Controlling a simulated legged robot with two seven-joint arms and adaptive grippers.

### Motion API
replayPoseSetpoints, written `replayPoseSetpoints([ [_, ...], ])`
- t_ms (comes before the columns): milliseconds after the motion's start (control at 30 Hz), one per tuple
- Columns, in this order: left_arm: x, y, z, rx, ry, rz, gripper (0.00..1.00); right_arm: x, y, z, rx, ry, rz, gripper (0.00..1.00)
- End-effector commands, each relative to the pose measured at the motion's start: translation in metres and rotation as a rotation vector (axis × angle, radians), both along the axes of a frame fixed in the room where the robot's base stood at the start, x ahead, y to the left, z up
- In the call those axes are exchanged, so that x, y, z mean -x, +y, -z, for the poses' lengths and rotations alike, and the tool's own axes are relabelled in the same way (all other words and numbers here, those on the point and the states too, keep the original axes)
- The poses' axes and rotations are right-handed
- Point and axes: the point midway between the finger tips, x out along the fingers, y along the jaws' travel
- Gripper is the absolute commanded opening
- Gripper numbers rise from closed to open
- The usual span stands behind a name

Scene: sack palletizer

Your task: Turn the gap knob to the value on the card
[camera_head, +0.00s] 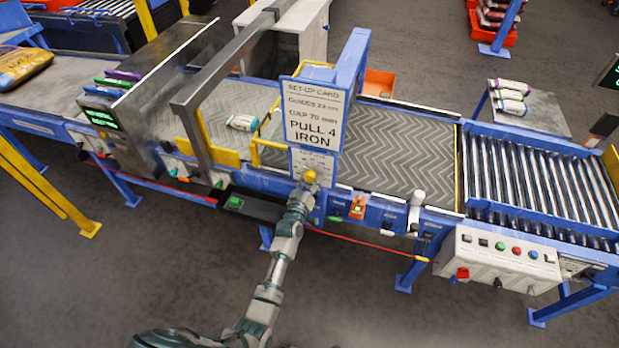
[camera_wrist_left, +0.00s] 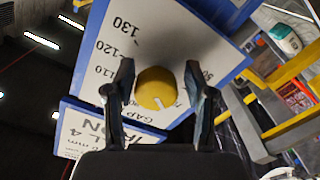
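The yellow gap knob (camera_wrist_left: 155,88) sits on a white dial plate (camera_wrist_left: 150,35) marked with numbers such as 110, 120 and 130. A small white mark shows on the knob, toward its lower edge in the left wrist view; the value it points to cannot be read. The knob also shows in the head view (camera_head: 310,177). The set-up card (camera_head: 312,115) above it reads guides 23 cm, gap 70 mm, pull 4 iron. My left gripper (camera_wrist_left: 159,78) is open, its fingers on either side of the knob with small gaps visible. My right gripper is not in view.
The blue post (camera_head: 352,80) beside the card rises over the belt (camera_head: 395,150). A small sack (camera_head: 242,122) lies on the belt left of the card. An orange switch (camera_head: 357,206) and a white lever (camera_head: 416,210) are right of the knob. A roller conveyor (camera_head: 535,180) lies at right.

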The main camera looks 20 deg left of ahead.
Motion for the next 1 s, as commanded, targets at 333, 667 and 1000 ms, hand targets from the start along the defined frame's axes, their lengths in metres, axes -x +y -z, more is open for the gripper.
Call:
replayPoseSetpoints([
  [333, 0.0, 0.002, -0.008, -0.001, -0.015, -0.004, 0.7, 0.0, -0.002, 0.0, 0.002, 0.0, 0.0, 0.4],
  [667, 0.053, 0.003, -0.006, -0.002, -0.014, -0.004, 0.7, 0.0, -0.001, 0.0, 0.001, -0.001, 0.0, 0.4],
  [1000, 0.11, 0.004, -0.005, -0.003, -0.01, -0.002, 0.7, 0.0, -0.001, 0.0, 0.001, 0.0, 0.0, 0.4],
])
